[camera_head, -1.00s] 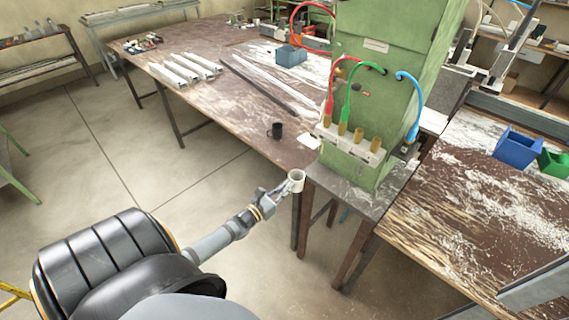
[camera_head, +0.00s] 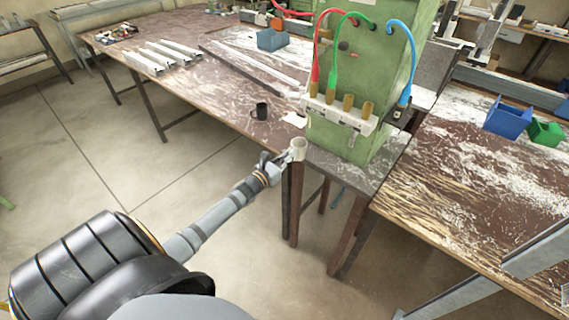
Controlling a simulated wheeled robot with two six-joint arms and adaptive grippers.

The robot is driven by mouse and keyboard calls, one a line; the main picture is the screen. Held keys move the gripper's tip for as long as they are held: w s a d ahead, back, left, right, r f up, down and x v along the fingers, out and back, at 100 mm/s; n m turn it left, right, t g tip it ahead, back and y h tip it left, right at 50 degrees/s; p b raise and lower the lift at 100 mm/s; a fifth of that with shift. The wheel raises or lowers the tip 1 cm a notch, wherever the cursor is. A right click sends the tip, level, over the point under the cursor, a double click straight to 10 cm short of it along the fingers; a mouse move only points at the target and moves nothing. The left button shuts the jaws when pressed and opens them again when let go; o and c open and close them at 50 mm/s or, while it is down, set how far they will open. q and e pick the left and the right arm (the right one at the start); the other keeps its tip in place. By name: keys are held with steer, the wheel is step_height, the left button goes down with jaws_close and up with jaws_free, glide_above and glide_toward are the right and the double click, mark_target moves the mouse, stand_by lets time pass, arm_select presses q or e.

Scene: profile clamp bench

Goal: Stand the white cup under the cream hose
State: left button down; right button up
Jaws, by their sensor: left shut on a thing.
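The green machine (camera_head: 362,60) carries a pale block (camera_head: 340,117) with several brass nozzles. A red hose (camera_head: 316,60), a green hose (camera_head: 335,60) and a blue hose (camera_head: 409,60) come down at this block. I cannot make out a cream hose. My right gripper is not in view.
The grey ledge (camera_head: 345,170) below the nozzles is bare. A blue bin (camera_head: 508,119) and a green bin (camera_head: 545,132) stand on the right table.

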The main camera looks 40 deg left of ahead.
arm_select(q)
steer(key=shift+w+f+b, duration=0.25)
steer(key=shift+w+b, duration=0.15)
steer(key=shift+w, duration=0.05)
steer(key=shift+w+r, duration=0.15)
steer(key=shift+w, duration=0.2)
steer(key=shift+w+d+b, duration=0.1)
steer(key=shift+w+b, duration=0.3)
steer(key=shift+w, duration=0.4)
steer(key=shift+w+d, duration=0.1)
steer(key=shift+w, duration=1.2)
steer(key=shift+d, duration=0.1)
steer(key=shift+f+b, duration=0.35)
steer(key=shift+b, duration=0.1)
